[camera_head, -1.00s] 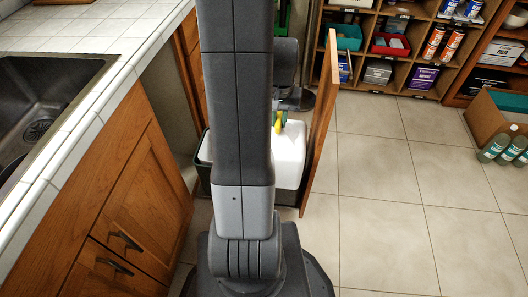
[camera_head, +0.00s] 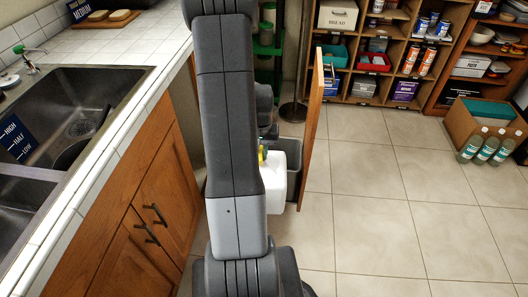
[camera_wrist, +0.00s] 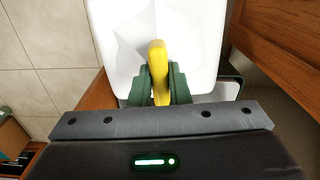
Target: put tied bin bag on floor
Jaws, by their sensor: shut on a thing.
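The white bin bag (camera_head: 275,182) hangs partly hidden behind my arm, with its yellow tie (camera_head: 263,154) on top. In the wrist view the bag (camera_wrist: 195,35) fills the upper middle. My gripper (camera_wrist: 160,88) has its green fingers shut on the yellow tie (camera_wrist: 158,62). A grey bin (camera_head: 292,156) stands just beyond the bag beside the open cabinet door; its rim also shows below the bag in the wrist view (camera_wrist: 232,88). The bag's underside is hidden, so I cannot tell how high it hangs.
The open wooden door (camera_head: 313,125) stands close to the right of the bag. The tiled floor (camera_head: 380,215) right of it is clear. Wooden cabinets (camera_head: 150,215) with a sink stand left. Shelves (camera_head: 390,50) and a box with green bottles (camera_head: 487,147) lie farther off.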

